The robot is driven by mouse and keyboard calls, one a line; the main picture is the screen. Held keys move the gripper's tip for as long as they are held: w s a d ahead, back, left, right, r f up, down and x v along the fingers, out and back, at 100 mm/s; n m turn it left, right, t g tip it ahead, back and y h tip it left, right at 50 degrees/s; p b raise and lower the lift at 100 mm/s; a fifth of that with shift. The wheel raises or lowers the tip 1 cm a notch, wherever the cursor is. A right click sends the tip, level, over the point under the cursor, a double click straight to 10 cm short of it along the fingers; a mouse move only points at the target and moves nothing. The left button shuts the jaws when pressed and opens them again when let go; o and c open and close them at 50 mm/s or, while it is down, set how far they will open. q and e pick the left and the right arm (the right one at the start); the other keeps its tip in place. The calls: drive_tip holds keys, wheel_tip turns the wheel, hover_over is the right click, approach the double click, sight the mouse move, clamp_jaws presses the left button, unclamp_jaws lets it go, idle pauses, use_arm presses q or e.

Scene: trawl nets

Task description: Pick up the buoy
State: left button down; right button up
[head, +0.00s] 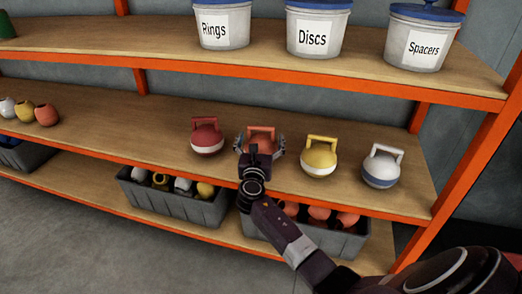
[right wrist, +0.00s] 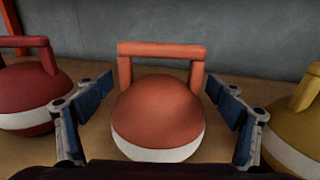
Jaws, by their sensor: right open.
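Four handled buoys stand in a row on the middle shelf in the head view: a dark red one (head: 207,136), an orange one (head: 262,133), a yellow one (head: 320,157) and a white one with a blue band (head: 381,167). My right gripper (head: 260,142) is at the orange buoy and hides most of it. In the right wrist view the orange buoy (right wrist: 158,112) stands upright between the open fingers (right wrist: 158,90), its handle and white lower band showing. A gap shows between each finger and the buoy. My left gripper is not in view.
In the right wrist view the red buoy (right wrist: 30,90) and yellow buoy (right wrist: 298,125) flank the fingers closely. Labelled tubs (head: 320,28) stand on the upper shelf (head: 150,40). Grey crates (head: 170,200) holding small floats sit below. Small round floats (head: 46,115) stand at the left.

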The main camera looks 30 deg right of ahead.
drive_tip(key=c, duration=1.5)
drive_tip(key=shift+r, duration=0.1)
